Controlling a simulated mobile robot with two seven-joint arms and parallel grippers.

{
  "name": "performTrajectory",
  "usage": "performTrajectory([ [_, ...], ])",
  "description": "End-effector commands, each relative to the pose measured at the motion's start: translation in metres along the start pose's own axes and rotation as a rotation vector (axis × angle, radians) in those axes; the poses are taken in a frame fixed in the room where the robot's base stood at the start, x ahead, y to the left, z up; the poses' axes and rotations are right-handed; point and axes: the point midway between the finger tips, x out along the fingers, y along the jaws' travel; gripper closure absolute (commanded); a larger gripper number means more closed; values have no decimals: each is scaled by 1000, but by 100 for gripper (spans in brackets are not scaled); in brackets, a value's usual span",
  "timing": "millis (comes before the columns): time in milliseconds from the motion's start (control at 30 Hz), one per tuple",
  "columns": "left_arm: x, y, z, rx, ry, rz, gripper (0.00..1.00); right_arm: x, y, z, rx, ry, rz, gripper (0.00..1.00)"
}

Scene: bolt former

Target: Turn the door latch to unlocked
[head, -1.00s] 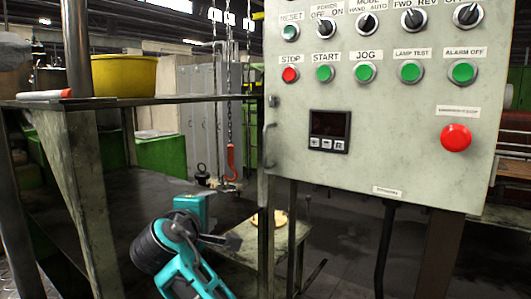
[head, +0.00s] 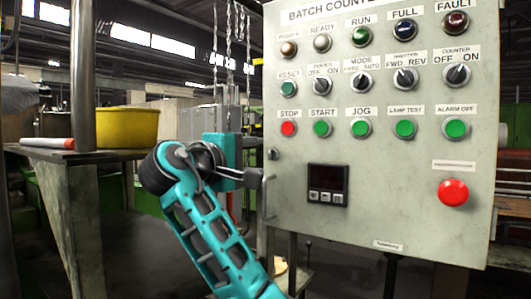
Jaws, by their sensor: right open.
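The door latch (head: 272,154) is a small dark round piece near the left edge of the grey control box door (head: 400,210). It is too small to tell which way it is turned. A metal pull handle (head: 267,196) sits below it on the same edge. My right gripper (head: 259,178), on a teal arm rising from the bottom, is open, with its dark fingers pointing right toward the box edge. The fingertips appear just below and left of the latch, near the top of the handle. I cannot tell whether they touch the handle. My left gripper is not in view.
The door carries several lamps, switches and buttons, including a large red button (head: 452,193) and a small dark display (head: 328,178). A yellow tub (head: 127,127) and a red-and-white tube (head: 48,142) rest on a table at left. Chains hang behind my gripper.

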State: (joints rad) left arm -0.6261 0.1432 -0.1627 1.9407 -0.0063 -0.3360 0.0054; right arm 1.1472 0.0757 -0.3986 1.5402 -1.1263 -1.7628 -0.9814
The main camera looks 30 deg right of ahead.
Motion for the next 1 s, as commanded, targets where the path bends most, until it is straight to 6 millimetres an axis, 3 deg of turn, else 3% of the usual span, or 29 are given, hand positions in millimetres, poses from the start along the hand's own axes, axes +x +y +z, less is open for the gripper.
performTrajectory([
  [100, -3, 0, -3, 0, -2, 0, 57, 23, 1, 0, 0, -2, 0, 48],
  [300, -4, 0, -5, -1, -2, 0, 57, 44, 0, 0, 1, 1, 0, 48],
  [667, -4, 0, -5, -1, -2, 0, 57, 49, 0, 0, 1, 2, 0, 48],
  [1000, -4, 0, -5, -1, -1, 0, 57, 49, 0, 0, 1, 2, 0, 80],
])
